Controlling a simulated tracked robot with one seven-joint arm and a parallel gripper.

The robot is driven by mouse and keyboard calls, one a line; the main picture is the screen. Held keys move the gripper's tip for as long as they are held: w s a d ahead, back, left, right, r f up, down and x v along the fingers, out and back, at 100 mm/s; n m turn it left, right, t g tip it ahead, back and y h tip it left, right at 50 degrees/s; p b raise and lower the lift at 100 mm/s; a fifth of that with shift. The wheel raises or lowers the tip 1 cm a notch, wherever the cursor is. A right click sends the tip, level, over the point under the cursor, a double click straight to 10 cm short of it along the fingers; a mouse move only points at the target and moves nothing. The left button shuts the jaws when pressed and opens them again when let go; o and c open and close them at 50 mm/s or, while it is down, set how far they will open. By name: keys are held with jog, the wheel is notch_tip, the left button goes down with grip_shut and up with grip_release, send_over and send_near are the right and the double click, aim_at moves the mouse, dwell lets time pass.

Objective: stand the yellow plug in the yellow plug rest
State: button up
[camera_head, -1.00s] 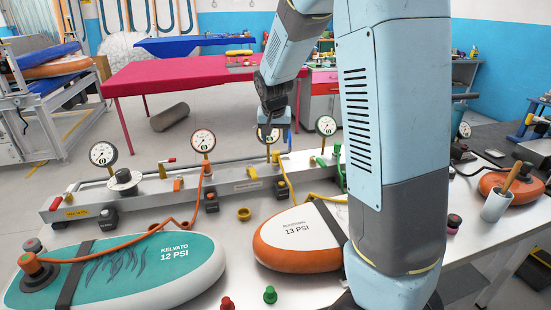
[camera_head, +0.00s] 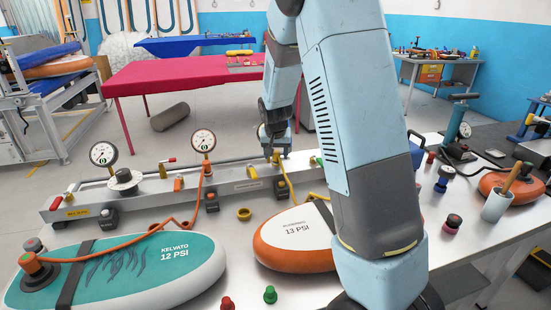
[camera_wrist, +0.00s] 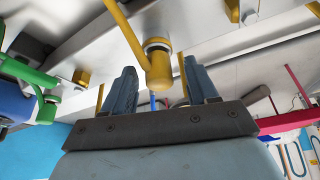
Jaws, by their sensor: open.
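My gripper (camera_head: 274,150) is low over the grey manifold rail, at a small yellow piece (camera_head: 276,158) on it that may be the yellow plug. In the wrist view, my gripper (camera_wrist: 160,66) has its fingers spread apart. A yellow rounded end (camera_wrist: 158,70) with a metal collar appears between the fingers in the picture, with space on both sides. I cannot tell whether it is the plug or a fitting on the yellow hose. A yellow ring (camera_head: 244,214), likely the yellow plug rest, lies on the table before the rail and looks empty.
The manifold rail (camera_head: 140,194) carries gauges and coloured levers. A teal board (camera_head: 190,250) and an orange-and-white board (camera_head: 285,250) lie in front. An orange hose crosses the left side. A red plug (camera_head: 227,303) and a green plug (camera_head: 270,295) stand at the front edge.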

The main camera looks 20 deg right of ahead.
grip_shut()
dwell(0.5)
